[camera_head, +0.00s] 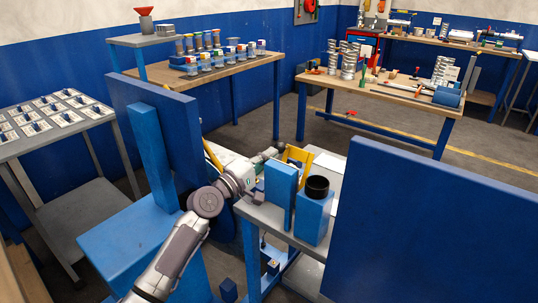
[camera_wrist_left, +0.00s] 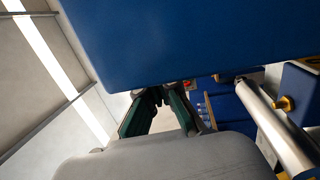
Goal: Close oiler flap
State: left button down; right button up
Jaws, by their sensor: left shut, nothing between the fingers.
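My left gripper (camera_head: 268,155) reaches in from the left in the head view, above a grey bench (camera_head: 262,211). In the left wrist view its green fingers (camera_wrist_left: 160,94) come together at the tips with nothing between them. A large blue block (camera_wrist_left: 175,40) fills the upper part of that view, close above the fingers. In the head view, a blue box with a black round cup (camera_head: 317,186) and a taller blue block (camera_head: 280,190) stand right of my gripper, with a yellow part (camera_head: 297,156) behind. I cannot tell which part is the oiler flap.
Big blue panels (camera_head: 430,235) stand at right and left (camera_head: 160,130) of the bench. In the left wrist view a silver cylinder (camera_wrist_left: 275,125) and a yellow knob (camera_wrist_left: 284,103) are at right. Wooden tables (camera_head: 395,92) stand farther back with floor between.

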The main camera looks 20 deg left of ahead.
pick_arm(q)
jog(key=w+p, duration=0.1)
jog(key=p, duration=0.1)
jog(key=w+d+g+p, duration=0.1)
jog(key=w+p, duration=0.1)
jog(key=shift+d+y, duration=0.1)
jog(key=shift+y, duration=0.3)
jog(key=shift+w, duration=0.25)
pick_arm(e)
jog(key=r, duration=0.4)
jog(key=shift+s+d+r, duration=0.15)
jog(key=shift+s+r, duration=0.05)
jog(key=shift+s, duration=0.15)
pick_arm(q)
jog(key=shift+s, duration=0.2)
pick_arm(e)
jog(key=shift+s+r, duration=0.1)
